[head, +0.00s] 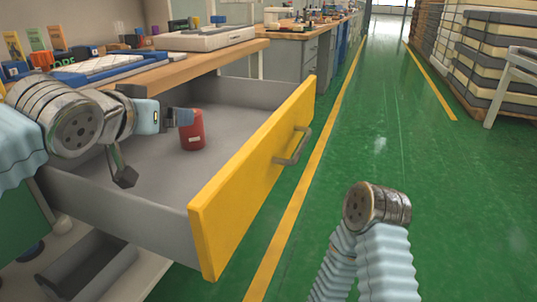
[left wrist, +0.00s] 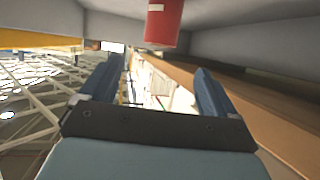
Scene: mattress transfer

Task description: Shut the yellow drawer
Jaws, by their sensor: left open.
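The yellow drawer front (head: 250,175) stands pulled far out from under the workbench, with a grey handle (head: 293,146) on its outer face. The drawer's grey interior is open, and a red can (head: 191,130) stands upright in it. My left gripper (head: 181,117) is over the drawer, just left of the can in the head view. In the left wrist view its two fingers (left wrist: 159,72) are spread with nothing between them, and the red can (left wrist: 163,22) shows beyond them. My right arm shows at the lower right of the head view, but its gripper is hidden.
The wooden workbench (head: 232,50) above the drawer carries a white device (head: 205,37), a blue-edged board (head: 95,67) and small items. A lower grey tray (head: 88,268) lies beneath. The green floor (head: 400,130) right of the drawer is clear. Stacked mattresses (head: 490,60) stand far right.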

